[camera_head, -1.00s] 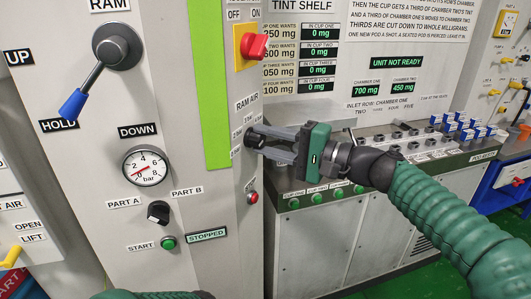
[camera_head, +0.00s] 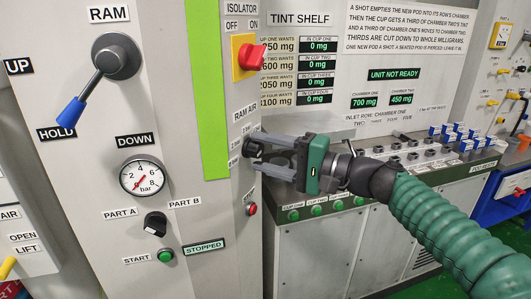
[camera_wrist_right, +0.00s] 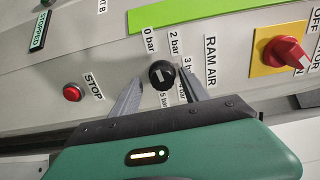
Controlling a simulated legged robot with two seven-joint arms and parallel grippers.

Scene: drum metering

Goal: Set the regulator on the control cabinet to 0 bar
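The black regulator knob (camera_head: 254,149), under the RAM AIR label, sits on the cabinet's narrow front face. In the right wrist view the knob (camera_wrist_right: 162,74) has a pale mark and stands among labels from 0 bar to 5 bar; I cannot tell exactly where the mark points. My right gripper (camera_head: 272,153) is open around the knob. Its two fingers (camera_wrist_right: 161,85) stand on either side with a gap to it. The round pressure gauge (camera_head: 145,176) shows its red needle pointing lower left, near the bottom of its scale. My left gripper is out of view.
The red isolator switch (camera_head: 252,55) on its yellow plate is above the knob. A red STOP button (camera_head: 251,209) is below it. The blue-handled RAM lever (camera_head: 88,85) and black PART A/PART B selector (camera_head: 155,223) are to the left. The pod bench (camera_head: 345,200) stands behind my right gripper.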

